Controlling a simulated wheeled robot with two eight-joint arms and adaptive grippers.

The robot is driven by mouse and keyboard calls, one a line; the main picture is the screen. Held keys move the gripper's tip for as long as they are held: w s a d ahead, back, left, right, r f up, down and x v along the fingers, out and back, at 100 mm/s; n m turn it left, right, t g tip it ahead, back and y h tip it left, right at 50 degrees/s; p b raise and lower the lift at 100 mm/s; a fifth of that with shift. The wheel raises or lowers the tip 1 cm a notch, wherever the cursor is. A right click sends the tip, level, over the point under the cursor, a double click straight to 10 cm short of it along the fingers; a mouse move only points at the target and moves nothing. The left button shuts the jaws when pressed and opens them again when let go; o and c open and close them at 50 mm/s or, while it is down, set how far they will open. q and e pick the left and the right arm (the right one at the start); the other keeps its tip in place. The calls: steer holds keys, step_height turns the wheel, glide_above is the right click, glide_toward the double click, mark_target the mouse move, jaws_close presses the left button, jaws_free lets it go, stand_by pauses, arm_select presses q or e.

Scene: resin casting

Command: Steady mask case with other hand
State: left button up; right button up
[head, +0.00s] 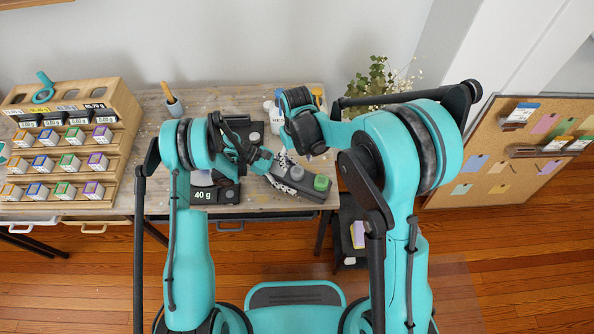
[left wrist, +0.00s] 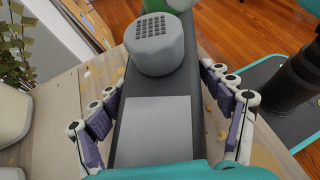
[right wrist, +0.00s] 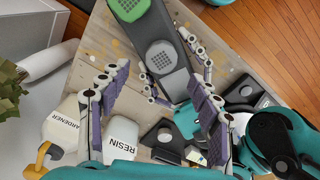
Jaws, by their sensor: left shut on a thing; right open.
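The mask case appears to be the long dark grey case (head: 305,188) at the table's front right. In the right wrist view the case (right wrist: 180,88) lies ahead of my right gripper (right wrist: 160,95), whose fingers are spread wide and empty. In the head view my right wrist hides most of its fingers.
A scale (head: 224,195) reads 40 g left of the case. A wooden rack (head: 70,140) of small boxes fills the table's left. A plant (head: 380,80) is behind the right end.

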mark_target(293, 167)
arm_select(q)
steer(key=shift+s+f, duration=0.1)
steer(key=shift+f, duration=0.25)
arm_select(e)
steer(key=shift+r, duration=1.15)
